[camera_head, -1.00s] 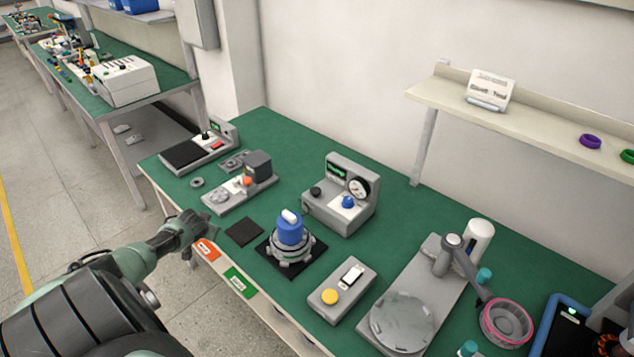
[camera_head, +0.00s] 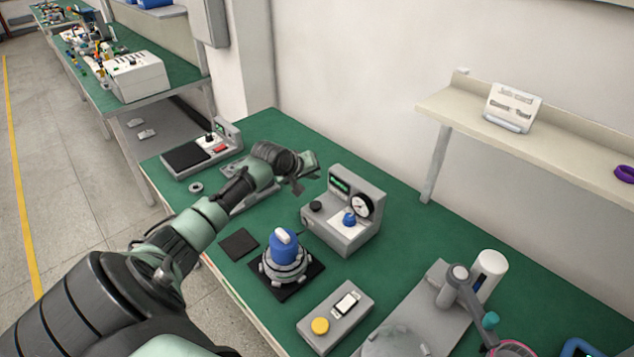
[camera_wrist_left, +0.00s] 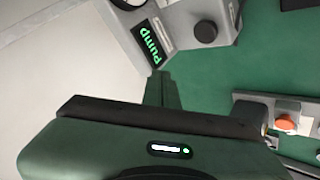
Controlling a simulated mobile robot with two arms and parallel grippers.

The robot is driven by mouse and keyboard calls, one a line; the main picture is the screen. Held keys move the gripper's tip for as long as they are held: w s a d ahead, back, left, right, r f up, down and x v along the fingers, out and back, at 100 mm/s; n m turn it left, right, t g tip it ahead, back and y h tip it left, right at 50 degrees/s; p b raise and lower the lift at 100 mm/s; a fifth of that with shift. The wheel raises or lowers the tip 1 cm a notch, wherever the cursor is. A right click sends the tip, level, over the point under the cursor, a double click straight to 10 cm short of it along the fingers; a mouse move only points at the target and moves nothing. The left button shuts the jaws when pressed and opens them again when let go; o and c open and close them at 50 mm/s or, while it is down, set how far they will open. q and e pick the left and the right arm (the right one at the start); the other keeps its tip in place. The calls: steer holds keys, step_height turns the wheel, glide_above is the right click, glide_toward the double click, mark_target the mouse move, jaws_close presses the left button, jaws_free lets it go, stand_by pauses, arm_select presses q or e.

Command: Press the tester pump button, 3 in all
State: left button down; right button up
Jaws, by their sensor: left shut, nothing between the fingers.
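The grey tester (camera_head: 345,215) stands on the green table near the wall, with a lit green display, a round gauge, a black round knob (camera_head: 316,207) and a blue button (camera_head: 349,219) on a white panel. In the left wrist view its display (camera_wrist_left: 147,42) reads "Pump", and its black knob (camera_wrist_left: 206,31) shows beside it. My left gripper (camera_head: 303,186) is shut and empty, in the air just left of the tester. In the left wrist view the shut fingers (camera_wrist_left: 160,85) appear just below the display; I cannot tell whether they touch the tester.
A blue-topped motor part (camera_head: 284,250) stands on a black mat in front of the tester. A grey box (camera_head: 338,312) with a yellow button is nearer. A press-like stand (camera_head: 455,290) is at the right. My left arm covers part of a fixture at the left.

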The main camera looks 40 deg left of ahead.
arm_select(q)
steer(key=shift+s, duration=0.1)
steer(key=b, duration=0.7)
glide_above(314, 206)
step_height(314, 206, down, 6)
steer(key=shift+f, duration=1.4)
steer(key=shift+f, duration=0.15)
stand_by(0.5)
steer(key=shift+f, duration=0.25)
